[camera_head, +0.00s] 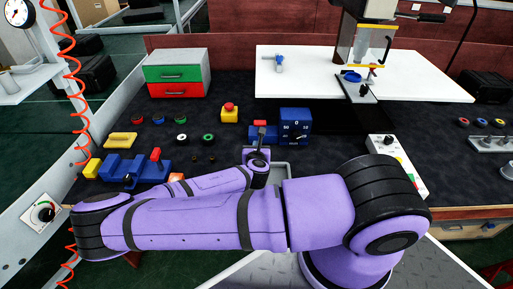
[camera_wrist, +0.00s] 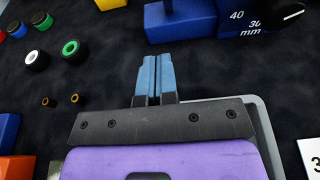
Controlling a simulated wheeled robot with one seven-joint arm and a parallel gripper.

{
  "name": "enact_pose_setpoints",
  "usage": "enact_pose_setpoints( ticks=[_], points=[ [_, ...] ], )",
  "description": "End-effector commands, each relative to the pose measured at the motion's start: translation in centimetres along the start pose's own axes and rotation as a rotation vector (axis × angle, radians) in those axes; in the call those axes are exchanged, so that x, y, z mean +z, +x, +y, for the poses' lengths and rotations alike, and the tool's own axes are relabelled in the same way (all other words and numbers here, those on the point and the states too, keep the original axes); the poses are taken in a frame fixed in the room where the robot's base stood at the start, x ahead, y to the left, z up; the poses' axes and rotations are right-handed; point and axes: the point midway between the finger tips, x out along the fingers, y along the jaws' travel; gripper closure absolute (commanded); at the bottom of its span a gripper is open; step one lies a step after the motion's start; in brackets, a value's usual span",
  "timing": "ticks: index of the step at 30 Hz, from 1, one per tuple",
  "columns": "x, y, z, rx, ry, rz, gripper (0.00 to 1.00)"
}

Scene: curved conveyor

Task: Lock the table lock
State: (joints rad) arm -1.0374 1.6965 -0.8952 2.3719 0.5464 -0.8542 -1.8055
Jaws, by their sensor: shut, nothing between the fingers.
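My gripper (camera_head: 261,130) points away from me over the dark worktop, just left of a blue dial block (camera_head: 294,127). In the wrist view its two blue fingers (camera_wrist: 157,78) are pressed together with nothing between them. A part of the blue block (camera_wrist: 185,22) lies just beyond the fingertips, with a gap between. No part is labelled as the table lock, so I cannot tell which one it is. A machine with a blue knob (camera_head: 350,76) and a small black-topped part (camera_head: 363,90) stands at the back right.
A grey tray (camera_wrist: 262,130) lies under my gripper. A white board (camera_head: 430,85) spans the back right. A white control box (camera_head: 392,160) stands right.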

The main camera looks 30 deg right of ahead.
Motion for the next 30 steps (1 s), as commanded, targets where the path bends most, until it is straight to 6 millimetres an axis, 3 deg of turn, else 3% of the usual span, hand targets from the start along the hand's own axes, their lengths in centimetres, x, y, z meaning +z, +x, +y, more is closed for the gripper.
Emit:
enact_pose_setpoints(
  ticks=[10, 12, 19, 30],
  points=[
    [0.0, 6.4, -0.1, -0.003, 0.004, 0.000, 1.00],
    [0.9, 7.2, -0.1, -0.003, 0.006, 0.000, 1.00],
    [2.5, 8.8, 0.0, -0.002, 0.004, 0.001, 1.00],
    [2.8, 9.1, -0.1, -0.002, 0.002, 0.001, 1.00]
  ],
)
